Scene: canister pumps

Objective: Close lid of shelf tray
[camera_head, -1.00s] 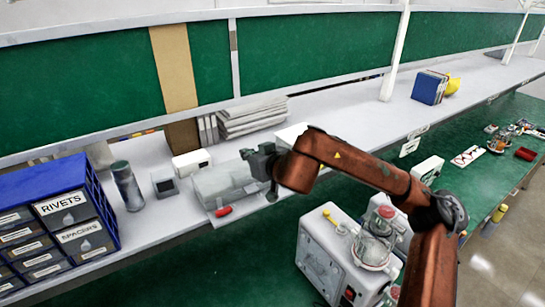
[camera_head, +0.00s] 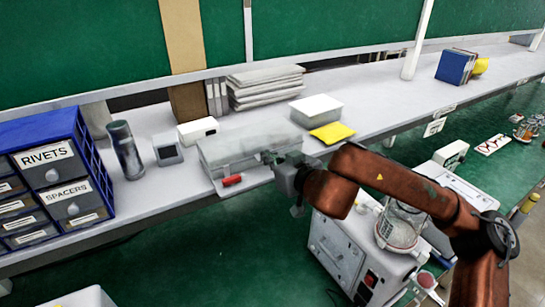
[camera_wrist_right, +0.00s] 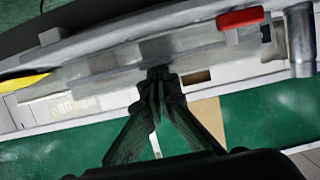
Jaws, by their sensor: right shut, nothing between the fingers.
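The shelf tray (camera_head: 215,172) is a grey box at the front edge of the white shelf, with a red piece (camera_head: 232,180) at its front. Its grey lid (camera_head: 240,142) lies over the top and looks nearly flat; I cannot tell whether it is fully seated. My right gripper (camera_head: 272,157) is shut and empty at the tray's right front, close to the lid's edge; contact is unclear. In the right wrist view the closed fingertips (camera_wrist_right: 158,74) overlap the grey tray, with the red piece (camera_wrist_right: 240,18) to the right. My left gripper is not in view.
A yellow item (camera_head: 332,132) and a white box (camera_head: 316,108) are right of the tray. A small grey device (camera_head: 167,150), a dark cylinder (camera_head: 125,150) and blue drawers (camera_head: 60,175) stand left. A white machine (camera_head: 340,255) is below the shelf.

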